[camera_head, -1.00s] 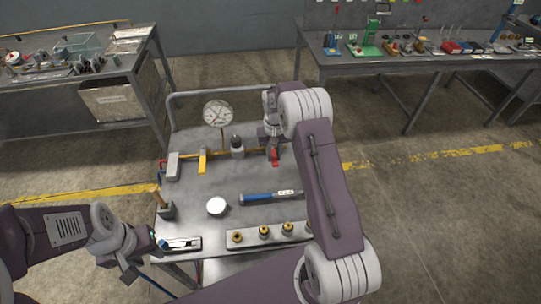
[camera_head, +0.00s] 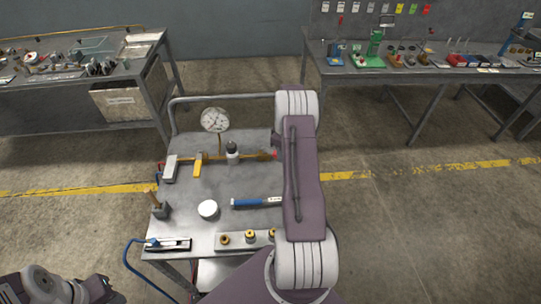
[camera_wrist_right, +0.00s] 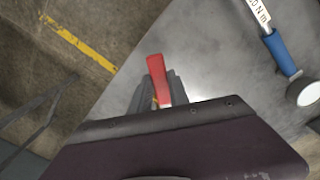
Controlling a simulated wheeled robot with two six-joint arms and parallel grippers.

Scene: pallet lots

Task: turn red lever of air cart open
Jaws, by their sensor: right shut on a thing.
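The air cart (camera_head: 240,181) stands in front of me with a brass pipe line across its top. The red lever (camera_wrist_right: 156,75) is at the right end of that line, and only a bit of red shows beside my arm in the head view (camera_head: 274,153). My right gripper (camera_wrist_right: 158,92) is shut on the red lever, with a dark finger on each side of it.
A pressure gauge (camera_head: 214,120), a yellow lever (camera_head: 198,166) and a grey block (camera_head: 171,168) are along the line. Benches stand behind, left and right.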

